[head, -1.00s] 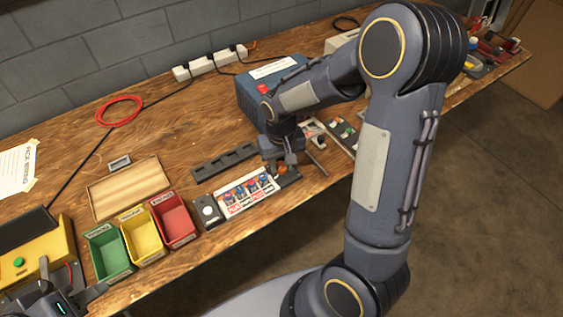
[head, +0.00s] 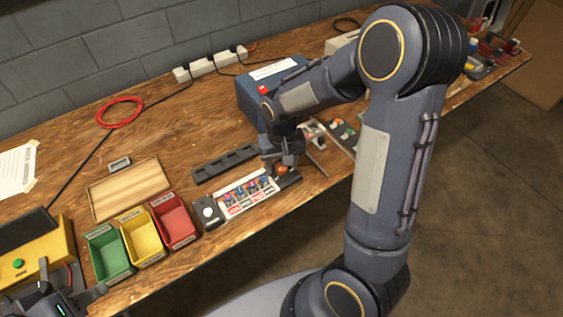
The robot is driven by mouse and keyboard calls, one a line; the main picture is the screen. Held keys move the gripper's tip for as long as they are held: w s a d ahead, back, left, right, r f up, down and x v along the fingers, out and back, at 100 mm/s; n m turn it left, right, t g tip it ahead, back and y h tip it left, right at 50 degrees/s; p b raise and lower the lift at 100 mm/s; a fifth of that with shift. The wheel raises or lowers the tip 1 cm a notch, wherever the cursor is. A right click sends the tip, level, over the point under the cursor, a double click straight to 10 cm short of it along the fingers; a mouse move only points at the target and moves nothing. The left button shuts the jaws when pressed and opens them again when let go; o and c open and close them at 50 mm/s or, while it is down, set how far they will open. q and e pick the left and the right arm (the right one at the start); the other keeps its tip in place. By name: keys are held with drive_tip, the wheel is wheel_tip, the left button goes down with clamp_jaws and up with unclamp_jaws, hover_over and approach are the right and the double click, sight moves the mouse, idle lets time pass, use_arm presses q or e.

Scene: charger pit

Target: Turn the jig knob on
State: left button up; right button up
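The jig (head: 248,208) is a white panel with blue and red parts, lying near the table's front edge. A dark block (head: 289,180) sits at its right end, with a small orange knob (head: 284,169) on it. My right gripper (head: 281,168) points down at this block, with its fingers at the orange knob. The fingers are small and partly hidden, so I cannot tell whether they are closed on it. My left gripper (head: 62,301) is low at the left corner beside the yellow box, and its finger opening is unclear.
A dark box with a white round button (head: 208,211) adjoins the jig's left end. Red (head: 176,223), yellow and green bins stand further left. A dark slotted rack (head: 225,163) lies behind the jig, and a blue box (head: 252,98) stands behind my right gripper.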

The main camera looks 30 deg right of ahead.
wheel_tip(320, 180, up, 8)
drive_tip(key=shift+f+p, duration=0.1)
drive_tip(key=shift+p, duration=0.35)
idle(0.5)
drive_tip(key=s+a+r+t+y+p, duration=0.2)
drive_tip(key=s+r, duration=0.4)
drive_tip(key=s, duration=0.3)
drive_tip(key=s+a+r+n+t+y+p, duration=0.1)
drive_tip(key=s+a+r+t+p, duration=0.1)
drive_tip(key=s+r, duration=0.3)
drive_tip(key=s+t, duration=0.1)
drive_tip(key=s, duration=0.2)
drive_tip(key=shift+s+r+t+y, duration=0.3)
drive_tip(key=shift+s+r+y, duration=0.1)
